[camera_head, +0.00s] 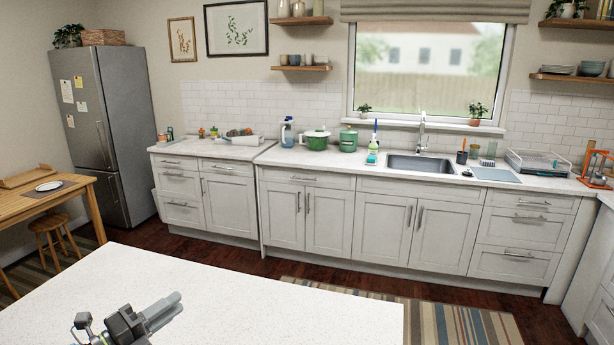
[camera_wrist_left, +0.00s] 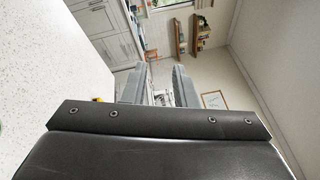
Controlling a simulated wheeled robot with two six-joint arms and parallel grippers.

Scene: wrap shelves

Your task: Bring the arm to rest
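My left gripper (camera_head: 172,305) is low in the head view, over the white countertop (camera_head: 290,305) in front of me. Its fingers point right and slightly away. In the left wrist view the two grey fingers of the gripper (camera_wrist_left: 162,78) stand apart with a gap between them. I see nothing held in that gap. My right gripper and right arm are not in view.
White cabinets with a back counter (camera_head: 330,158), a sink (camera_head: 415,163) and a green pot (camera_head: 316,139) stand across the floor. A fridge (camera_head: 110,130) and a wooden table (camera_head: 60,190) are at left. The visible near countertop is clear.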

